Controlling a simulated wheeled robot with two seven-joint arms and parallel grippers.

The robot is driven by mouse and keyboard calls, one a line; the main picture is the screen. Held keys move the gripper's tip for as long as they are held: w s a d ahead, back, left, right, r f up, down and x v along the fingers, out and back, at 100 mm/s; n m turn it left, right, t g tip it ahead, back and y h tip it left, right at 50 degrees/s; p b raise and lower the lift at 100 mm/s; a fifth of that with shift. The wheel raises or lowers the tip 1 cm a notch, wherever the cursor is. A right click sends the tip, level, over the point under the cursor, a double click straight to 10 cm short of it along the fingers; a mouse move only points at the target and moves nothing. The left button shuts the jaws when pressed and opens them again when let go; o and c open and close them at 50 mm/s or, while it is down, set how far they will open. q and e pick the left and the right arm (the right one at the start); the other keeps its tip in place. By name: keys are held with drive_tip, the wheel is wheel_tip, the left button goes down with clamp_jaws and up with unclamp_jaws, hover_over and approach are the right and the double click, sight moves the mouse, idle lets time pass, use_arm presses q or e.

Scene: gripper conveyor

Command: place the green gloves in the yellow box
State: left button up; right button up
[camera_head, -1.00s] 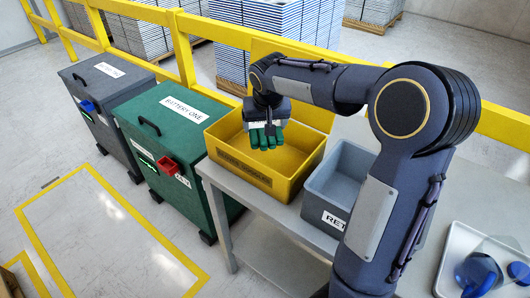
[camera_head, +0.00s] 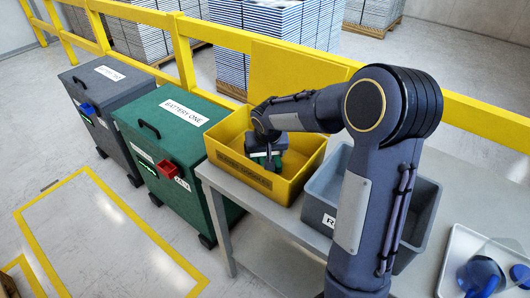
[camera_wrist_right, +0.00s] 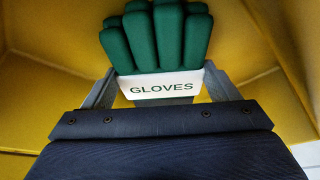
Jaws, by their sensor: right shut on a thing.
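The yellow box (camera_head: 232,162) stands open on the grey table, with its lid raised at the back. My right gripper (camera_head: 265,160) reaches down inside the box. It is shut on the green gloves (camera_head: 272,161), which are partly hidden by the gripper in the head view. In the right wrist view the gloves (camera_wrist_right: 158,38) sit between the two fingers (camera_wrist_right: 160,88), with a white band reading "GLOVES". Yellow box walls surround them there. I cannot tell whether the gloves touch the box floor. My left gripper is not in view.
A grey bin (camera_head: 322,190) stands right of the yellow box, partly behind my right arm. A white tray (camera_head: 451,262) with blue-topped items lies at the far right. A green battery cabinet (camera_head: 165,190) and yellow rail (camera_head: 184,62) stand close by.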

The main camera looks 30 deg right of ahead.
drive_tip(key=o, duration=1)
drive_tip(key=shift+f, duration=0.1)
drive_tip(key=shift+c, duration=0.2)
drive_tip(key=shift+r, duration=0.25)
drive_tip(key=shift+a+r, duration=0.1)
drive_tip(key=shift+r, duration=0.2)
drive_tip(key=v, duration=1.1)
drive_tip(key=shift+s, duration=0.15)
